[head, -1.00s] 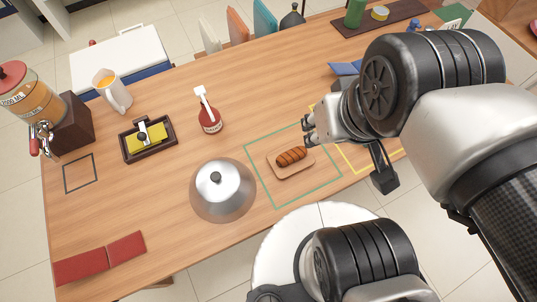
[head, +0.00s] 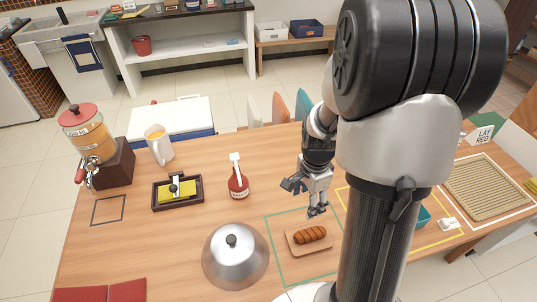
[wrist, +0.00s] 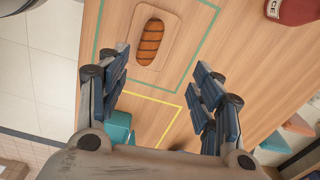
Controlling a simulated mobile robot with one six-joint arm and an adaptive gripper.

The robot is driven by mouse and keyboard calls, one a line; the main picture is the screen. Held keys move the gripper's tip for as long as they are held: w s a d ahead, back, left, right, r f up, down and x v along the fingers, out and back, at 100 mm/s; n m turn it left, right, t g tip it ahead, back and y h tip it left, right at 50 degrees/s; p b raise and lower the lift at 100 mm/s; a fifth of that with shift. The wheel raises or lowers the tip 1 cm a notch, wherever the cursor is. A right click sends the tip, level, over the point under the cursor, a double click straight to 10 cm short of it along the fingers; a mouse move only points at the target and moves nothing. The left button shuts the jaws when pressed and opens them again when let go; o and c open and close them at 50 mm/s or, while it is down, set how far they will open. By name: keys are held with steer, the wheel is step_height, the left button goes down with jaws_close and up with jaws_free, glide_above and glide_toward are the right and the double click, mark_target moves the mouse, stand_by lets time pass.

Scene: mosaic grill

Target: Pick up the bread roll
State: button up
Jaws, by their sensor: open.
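The bread roll (head: 310,234) is brown with dark stripes. It lies on a small wooden board (head: 294,247) inside the green outline on the table. My gripper (head: 316,212) is above the table, just behind the board in the head view, pointing down and empty. In the wrist view the roll (wrist: 151,42) lies beyond the fingertips, nearer the left finger. My gripper (wrist: 163,66) shows there with its two fingers wide apart. Nothing hides the roll in either view.
A silver dome lid (head: 235,258) stands left of the board. A red sauce bottle (head: 238,182) stands farther back. A teal object (head: 423,217) lies in the yellow outline, partly behind my arm. A woven mat (head: 487,190) is at the right.

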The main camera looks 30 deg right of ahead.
step_height(320, 180, down, 3)
steer(key=d+m, duration=0.1)
steer(key=b, duration=0.4)
glide_above(306, 234)
steer(key=f, duration=1.1)
steer(key=shift+w+d, duration=0.1)
steer(key=shift+w, duration=0.3)
steer(key=shift+s+f+b, duration=0.15)
steer(key=shift+f+b, duration=0.6)
steer(key=shift+f, duration=0.85)
steer(key=shift+s+f+b, duration=0.15)
steer(key=shift+f+b, duration=0.55)
steer(key=shift+f, duration=0.85)
steer(key=shift+r, duration=0.1)
steer(key=shift+c, duration=0.5)
steer(key=c, duration=1)
steer(key=shift+r, duration=0.1)
step_height(306, 234, up, 20)
steer(key=p, duration=0.7)
